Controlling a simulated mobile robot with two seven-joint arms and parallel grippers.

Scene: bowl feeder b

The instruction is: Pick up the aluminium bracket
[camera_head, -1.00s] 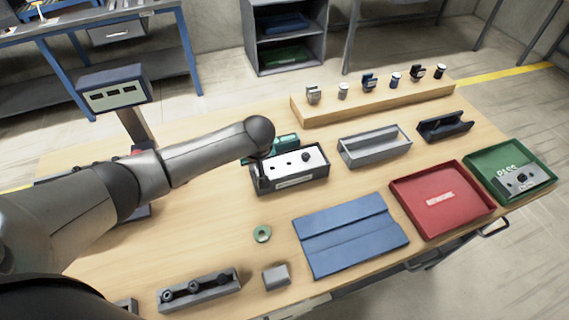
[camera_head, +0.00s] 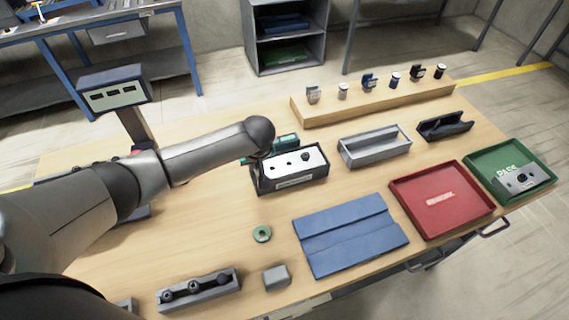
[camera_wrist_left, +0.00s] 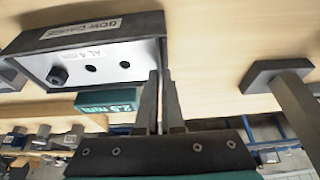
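A pale aluminium bracket (camera_head: 290,164) with dark holes lies in a dark gauge (camera_head: 292,182) at the table's middle. In the left wrist view the bracket (camera_wrist_left: 112,57) reads "AL 4" and sits in the gauge (camera_wrist_left: 65,33). My left gripper (camera_head: 259,172) is at the gauge's left end, mostly hidden by my arm in the head view. In the wrist view its two fingers (camera_wrist_left: 161,75) are close together at the bracket's end, with a narrow gap. Whether they touch or grip the bracket is unclear. My right gripper is not in view.
A teal block (camera_head: 285,144) stands just behind the gauge. A grey open tray (camera_head: 375,156), red tray (camera_head: 400,200), green tray (camera_head: 480,180) with another plate, and blue mat (camera_head: 350,235) lie to the right. A green ring (camera_head: 262,229) lies in front.

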